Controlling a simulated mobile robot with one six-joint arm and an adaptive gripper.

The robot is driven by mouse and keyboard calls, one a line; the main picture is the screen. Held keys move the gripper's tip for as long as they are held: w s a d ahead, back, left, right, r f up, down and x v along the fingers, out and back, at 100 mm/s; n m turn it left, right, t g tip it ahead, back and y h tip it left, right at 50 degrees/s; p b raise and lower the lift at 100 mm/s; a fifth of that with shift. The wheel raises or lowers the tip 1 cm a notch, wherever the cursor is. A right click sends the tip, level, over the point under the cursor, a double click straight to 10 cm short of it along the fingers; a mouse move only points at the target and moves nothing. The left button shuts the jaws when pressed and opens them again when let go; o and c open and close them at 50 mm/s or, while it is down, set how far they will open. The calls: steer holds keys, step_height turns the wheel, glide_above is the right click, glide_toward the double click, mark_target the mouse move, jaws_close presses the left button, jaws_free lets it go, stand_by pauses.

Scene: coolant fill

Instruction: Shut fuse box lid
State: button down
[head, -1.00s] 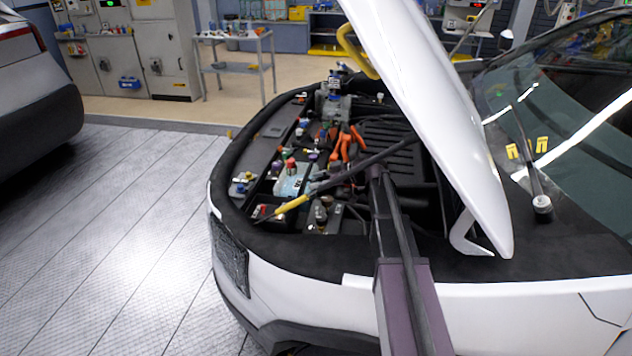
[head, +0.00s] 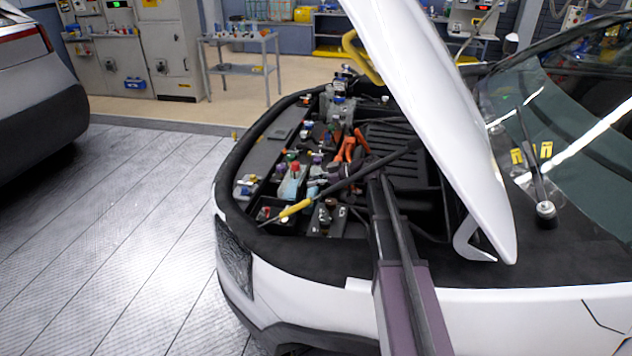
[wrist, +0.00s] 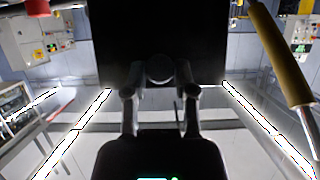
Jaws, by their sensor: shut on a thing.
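A flat black panel (wrist: 158,35), which looks like the fuse box lid, fills the upper middle of the wrist view. My gripper (wrist: 160,82) is at the panel's lower edge with its fingers shut on it. The edge between the fingers is partly hidden by them. In the head view my arm reaches over the car's front into the engine bay. There my gripper and the lid cannot be clearly told apart from the dark parts around them.
The raised white hood (head: 440,110) slants over the bay's right side. A black rod with a yellow grip (head: 295,208) crosses the bay; a yellow bar (wrist: 281,50) stands close at right in the wrist view. Bottles with coloured caps (head: 293,180) crowd the bay. Floor at left is clear.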

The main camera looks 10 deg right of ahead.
steer(key=shift+c, duration=2.2)
jaws_free()
